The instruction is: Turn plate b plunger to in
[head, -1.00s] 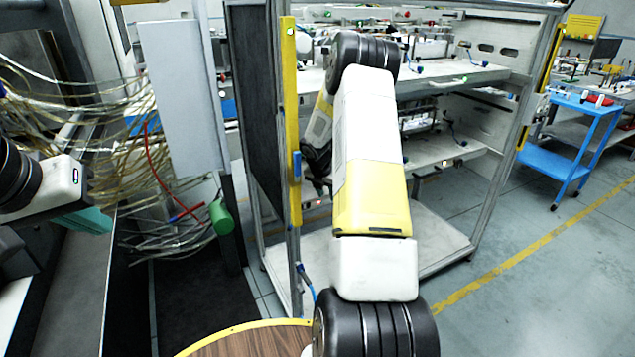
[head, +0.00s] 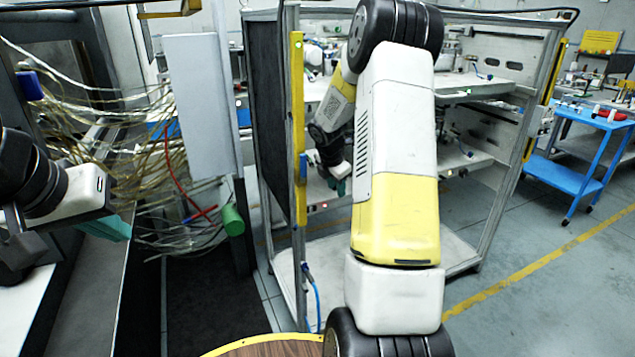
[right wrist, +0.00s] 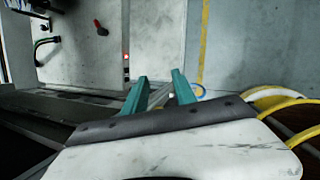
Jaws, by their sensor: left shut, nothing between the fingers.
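I cannot tell plate b or its plunger for certain. In the right wrist view a small red knob (right wrist: 100,27) stands on a pale shelf surface, beyond my right gripper (right wrist: 160,90). The teal fingers of that gripper are apart with nothing between them, and they do not touch the knob. In the head view my right gripper (head: 340,186) shows small behind my right forearm, at the left part of the metal-framed station. My left gripper (head: 108,229) is at the far left by the machine, shut and empty.
The framed station (head: 450,250) has a yellow-edged post (head: 298,120) at its front left. Loose cables (head: 130,150) and a grey panel (head: 200,100) are on the left. A blue cart (head: 565,175) stands at the right. A round wooden top (head: 270,347) is at the bottom.

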